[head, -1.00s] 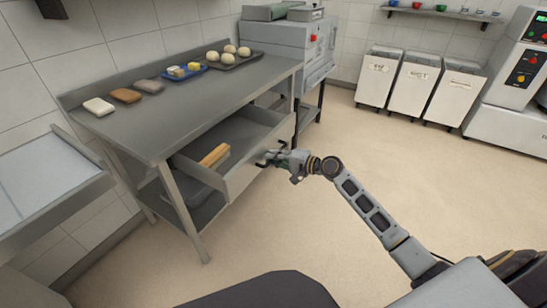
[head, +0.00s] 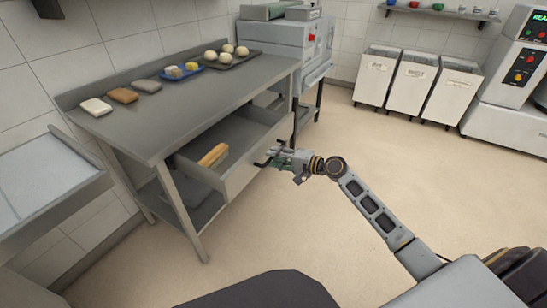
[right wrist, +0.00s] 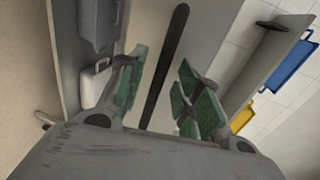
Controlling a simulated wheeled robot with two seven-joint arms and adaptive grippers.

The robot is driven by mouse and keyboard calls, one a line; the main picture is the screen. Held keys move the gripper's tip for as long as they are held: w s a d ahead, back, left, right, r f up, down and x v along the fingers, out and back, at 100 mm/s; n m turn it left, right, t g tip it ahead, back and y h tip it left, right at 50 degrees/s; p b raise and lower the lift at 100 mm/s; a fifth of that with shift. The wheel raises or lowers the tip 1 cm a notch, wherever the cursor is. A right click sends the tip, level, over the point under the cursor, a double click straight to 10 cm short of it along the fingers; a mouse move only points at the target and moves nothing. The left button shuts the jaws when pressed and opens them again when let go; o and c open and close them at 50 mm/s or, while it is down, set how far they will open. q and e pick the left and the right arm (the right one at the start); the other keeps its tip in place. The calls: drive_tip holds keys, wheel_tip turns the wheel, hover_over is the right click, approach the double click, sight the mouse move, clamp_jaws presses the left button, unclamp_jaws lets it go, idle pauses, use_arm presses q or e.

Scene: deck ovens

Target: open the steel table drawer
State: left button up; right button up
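The steel table (head: 190,108) stands at the left, and its drawer (head: 246,166) is pulled out, with a wooden rolling pin (head: 213,155) lying inside. My right gripper (head: 270,158) is at the outer face of the drawer front. In the right wrist view the long dark drawer handle (right wrist: 166,65) runs between the green-padded fingers of my right gripper (right wrist: 160,92). The fingers are spread, with a gap visible on both sides of the handle. My left gripper is not in view.
Dough balls on a dark tray (head: 244,60), a blue tray (head: 168,76) and several small blocks lie on the tabletop. A grey machine (head: 275,42) stands beyond the table. White bins (head: 415,83) line the back. The floor (head: 330,235) right of the table is clear.

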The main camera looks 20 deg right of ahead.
drive_tip(key=v, duration=1)
idle(0.4)
drive_tip(key=shift+s, duration=0.1)
idle(0.6)
drive_tip(key=s+d+f+n+g+h, duration=0.2)
drive_tip(key=s+f+n+h, duration=0.15)
drive_tip(key=f, duration=0.45)
drive_tip(key=s+d+f+n+g+h, duration=0.1)
drive_tip(key=s+f+n+g+h, duration=0.2)
drive_tip(key=f+n, duration=0.35)
drive_tip(key=s+d+f+n+g+h, duration=0.2)
drive_tip(key=s+f+h, duration=0.15)
drive_tip(key=f, duration=0.55)
use_arm(q)
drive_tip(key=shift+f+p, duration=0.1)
drive_tip(key=shift+p, duration=0.4)
use_arm(e)
drive_tip(key=s+a+f+g, duration=0.1)
drive_tip(key=s+a+f, duration=0.5)
drive_tip(key=s+a, duration=0.2)
drive_tip(key=s+a+f+g+y, duration=0.1)
drive_tip(key=s+a+f+g, duration=0.1)
drive_tip(key=s+a+f, duration=0.3)
drive_tip(key=s+a, duration=0.4)
drive_tip(key=a, duration=0.1)
drive_tip(key=shift+a+f+n+g, duration=0.25)
drive_tip(key=shift+f+n+g, duration=0.05)
drive_tip(key=shift+f+n, duration=0.1)
